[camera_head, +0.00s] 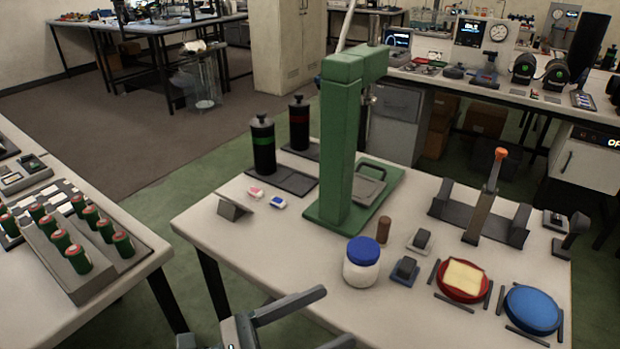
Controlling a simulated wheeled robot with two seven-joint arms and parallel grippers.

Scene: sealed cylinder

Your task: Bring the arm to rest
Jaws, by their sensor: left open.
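My left gripper (336,316) shows at the bottom middle, in front of the centre table's near edge. Its two grey fingers are spread apart with nothing between them. The near finger is partly cut off by the frame's lower edge. My right gripper is not in view. Two black cylinders stand upright on dark plates at the back left of the centre table, one with a green band (263,146) and one with a red band (299,124). The gripper is well apart from both.
A tall green press (340,150) stands mid-table. A white jar with a blue lid (361,262) is nearest the gripper. A red dish (463,280), a blue disc (532,309) and an orange-tipped lever (484,200) are at right. The left table holds a rack of green cans (78,258).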

